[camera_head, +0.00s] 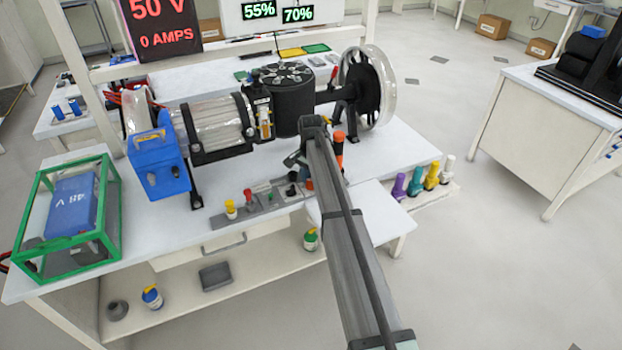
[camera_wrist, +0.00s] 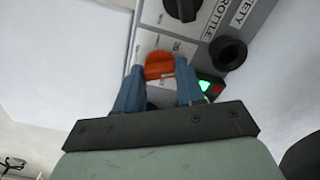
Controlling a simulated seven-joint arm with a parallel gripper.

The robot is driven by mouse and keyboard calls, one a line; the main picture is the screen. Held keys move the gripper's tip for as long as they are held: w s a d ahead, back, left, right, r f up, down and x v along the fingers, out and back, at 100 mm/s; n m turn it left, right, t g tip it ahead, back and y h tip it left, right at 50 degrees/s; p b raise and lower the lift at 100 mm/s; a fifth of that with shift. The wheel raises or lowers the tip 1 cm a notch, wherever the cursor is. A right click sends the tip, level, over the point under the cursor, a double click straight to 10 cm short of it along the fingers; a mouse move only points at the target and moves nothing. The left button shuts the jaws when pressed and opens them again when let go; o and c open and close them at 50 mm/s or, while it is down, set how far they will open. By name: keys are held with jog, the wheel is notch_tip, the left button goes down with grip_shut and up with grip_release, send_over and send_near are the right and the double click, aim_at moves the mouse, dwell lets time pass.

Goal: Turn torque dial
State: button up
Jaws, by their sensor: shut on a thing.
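In the wrist view an orange dial (camera_wrist: 158,66) sits on the grey control panel (camera_wrist: 210,18). I take it to be the torque dial, but its label is too small to read. The blue fingers of my gripper (camera_wrist: 158,80) are shut on the orange dial, one on each side. In the head view my gripper (camera_head: 297,160) reaches down at the right end of the panel strip (camera_head: 262,203) along the bench front; my arm hides part of that area.
A black knob (camera_wrist: 184,8) marked throttle and a black ring (camera_wrist: 228,53) beside the safety label are close to my fingers. Green and red lights (camera_wrist: 210,88) are at the right finger. The motor rig (camera_head: 283,105) stands behind; an orange-black tool (camera_head: 339,155) stands right of my gripper.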

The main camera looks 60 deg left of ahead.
jog(key=shift+m, duration=0.5)
jog(key=o, duration=1)
jog(key=shift+o, duration=0.2)
jog(key=shift+r, duration=0.15)
notch_tip(320, 180, up, 14)
jog(key=shift+f, duration=0.25)
